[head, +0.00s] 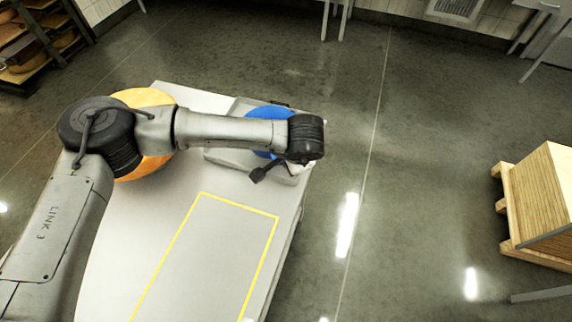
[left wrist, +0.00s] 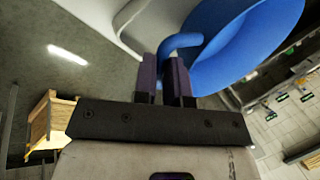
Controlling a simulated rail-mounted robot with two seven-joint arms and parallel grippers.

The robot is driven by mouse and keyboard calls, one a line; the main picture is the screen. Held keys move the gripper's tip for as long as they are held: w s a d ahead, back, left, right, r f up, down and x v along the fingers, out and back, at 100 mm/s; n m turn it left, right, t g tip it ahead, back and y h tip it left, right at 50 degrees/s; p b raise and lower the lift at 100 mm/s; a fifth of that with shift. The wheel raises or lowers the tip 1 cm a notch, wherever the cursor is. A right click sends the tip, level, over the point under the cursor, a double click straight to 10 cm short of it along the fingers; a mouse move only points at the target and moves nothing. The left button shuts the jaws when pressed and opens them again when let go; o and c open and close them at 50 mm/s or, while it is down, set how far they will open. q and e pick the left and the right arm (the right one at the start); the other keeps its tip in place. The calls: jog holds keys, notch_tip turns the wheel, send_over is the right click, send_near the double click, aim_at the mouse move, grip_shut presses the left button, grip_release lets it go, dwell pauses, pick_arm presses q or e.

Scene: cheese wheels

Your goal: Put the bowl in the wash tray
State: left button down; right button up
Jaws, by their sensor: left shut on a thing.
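The blue bowl (head: 268,112) is at the far right end of the table, partly hidden behind my left arm. In the left wrist view the bowl (left wrist: 245,40) shows large, with a blue loop-like part between my fingers. My left gripper (head: 284,163) is shut on that part; its fingers show in the left wrist view (left wrist: 168,78). A pale grey tray (head: 228,158), seemingly the wash tray, lies under my forearm and the bowl. I cannot tell whether the bowl touches it. My right gripper is not in view.
An orange-yellow cheese wheel (head: 148,97) sits on the table left of the tray, partly behind my arm. A yellow outlined rectangle (head: 238,206) marks a bare part of the table. A wooden crate (head: 540,205) stands on the floor at right.

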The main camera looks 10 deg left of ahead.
pick_arm(q)
jog(key=shift+w+a+f, duration=0.25)
jog(key=shift+a, duration=0.1)
jog(key=shift+f, duration=2.05)
jog(key=c, duration=1.2)
grip_release()
jog(key=shift+o, duration=0.2)
jog(key=shift+r, duration=0.15)
jog(key=v, duration=1.1)
jog(key=shift+s+r+p, duration=0.2)
jog(key=shift+r+p, duration=0.15)
